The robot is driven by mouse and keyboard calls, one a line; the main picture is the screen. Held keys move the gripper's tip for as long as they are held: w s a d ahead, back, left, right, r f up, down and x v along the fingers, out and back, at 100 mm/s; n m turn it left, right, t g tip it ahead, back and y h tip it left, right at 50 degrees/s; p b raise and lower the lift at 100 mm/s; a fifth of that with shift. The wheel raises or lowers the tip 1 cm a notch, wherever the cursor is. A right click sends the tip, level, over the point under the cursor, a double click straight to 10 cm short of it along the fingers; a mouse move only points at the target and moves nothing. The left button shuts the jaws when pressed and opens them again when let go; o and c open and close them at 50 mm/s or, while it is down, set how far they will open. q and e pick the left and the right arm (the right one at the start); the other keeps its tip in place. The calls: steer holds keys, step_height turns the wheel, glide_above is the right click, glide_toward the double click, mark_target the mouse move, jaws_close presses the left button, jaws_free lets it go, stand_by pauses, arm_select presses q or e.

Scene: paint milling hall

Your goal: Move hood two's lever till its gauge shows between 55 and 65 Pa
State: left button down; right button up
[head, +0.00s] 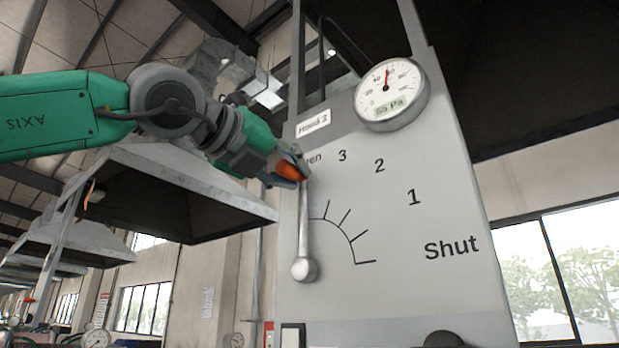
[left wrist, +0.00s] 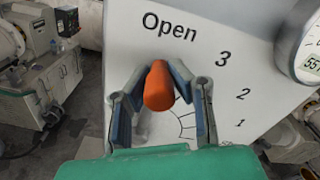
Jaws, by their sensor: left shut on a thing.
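The grey panel (head: 400,285) of hood two carries a "Hood 2" label (head: 313,123). Its round gauge (head: 391,92) has a red needle pointing almost straight up, and its small display appears to read 55 Pa. The lever (head: 304,225) stands nearly upright from its round pivot, its orange knob (head: 289,172) by the Open mark. My left gripper (head: 292,174) is shut on the orange knob; the knob also shows between the fingers in the left wrist view (left wrist: 158,86). The gripper partly hides the word Open in the head view. My right gripper is not in view.
The scale runs from Open past 3, 2 and 1 to Shut (head: 452,247) at the lower right. The panel face right of the lever is clear. Another metal hood (head: 180,170) hangs behind on the left. Grey machinery (left wrist: 45,85) stands at the left in the left wrist view.

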arm_select(q)
steer(key=shift+f, duration=0.2)
steer(key=shift+w, duration=0.1)
steer(key=c, duration=1.4)
jaws_free()
steer(key=shift+a, duration=0.1)
steer(key=shift+o, duration=0.3)
steer(key=shift+a+r, duration=0.1)
steer(key=shift+a, duration=0.4)
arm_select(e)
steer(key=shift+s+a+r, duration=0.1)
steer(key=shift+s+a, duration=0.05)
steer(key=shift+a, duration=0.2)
